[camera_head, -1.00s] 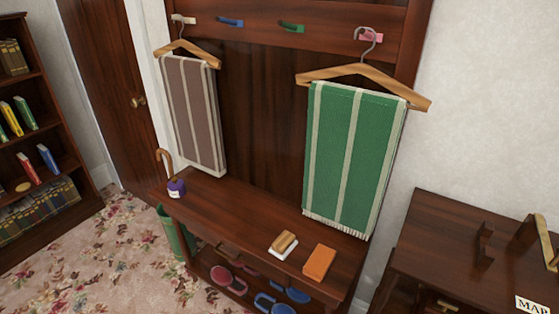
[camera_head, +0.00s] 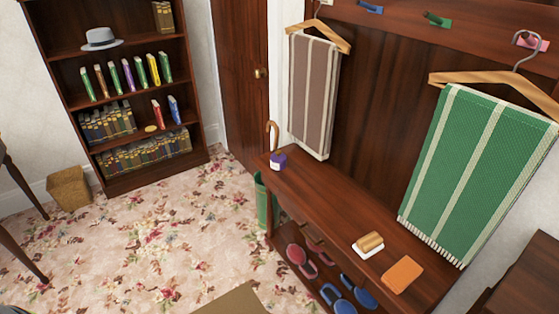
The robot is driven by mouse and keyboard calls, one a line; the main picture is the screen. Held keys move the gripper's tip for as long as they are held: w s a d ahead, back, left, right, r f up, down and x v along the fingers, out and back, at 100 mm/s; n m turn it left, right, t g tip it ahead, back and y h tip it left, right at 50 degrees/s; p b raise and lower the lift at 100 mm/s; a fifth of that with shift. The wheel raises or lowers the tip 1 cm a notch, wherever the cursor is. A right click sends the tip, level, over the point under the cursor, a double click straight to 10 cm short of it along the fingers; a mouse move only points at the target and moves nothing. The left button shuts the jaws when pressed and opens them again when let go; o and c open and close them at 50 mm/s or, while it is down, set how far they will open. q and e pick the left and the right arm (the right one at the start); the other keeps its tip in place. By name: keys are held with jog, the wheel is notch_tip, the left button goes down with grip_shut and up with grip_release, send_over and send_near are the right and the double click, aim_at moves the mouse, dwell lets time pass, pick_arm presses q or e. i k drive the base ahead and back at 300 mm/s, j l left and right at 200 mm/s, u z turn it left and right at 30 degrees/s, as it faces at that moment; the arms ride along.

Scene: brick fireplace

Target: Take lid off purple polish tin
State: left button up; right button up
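The purple polish tin (camera_head: 278,161) stands on the far left end of the dark wooden bench (camera_head: 330,200). It is small in the view and has a pale label on its front. Its top looks dark, and I cannot make out the lid's edge clearly. Neither of my grippers shows in the head view.
On the bench lie a brush on a white cloth (camera_head: 368,245) and an orange block (camera_head: 402,274). A green striped scarf (camera_head: 480,170) and a brown striped scarf (camera_head: 314,95) hang above. A bookshelf (camera_head: 150,165) stands at the left. Flowered carpet (camera_head: 150,240) is open before the bench.

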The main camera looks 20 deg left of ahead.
aim_at(278, 156)
jog(key=i+j+z, duration=0.25)
jog(key=j, duration=0.35)
jog(key=i+j+z, duration=0.25)
jog(key=j, duration=0.4)
jog(key=i, duration=0.1)
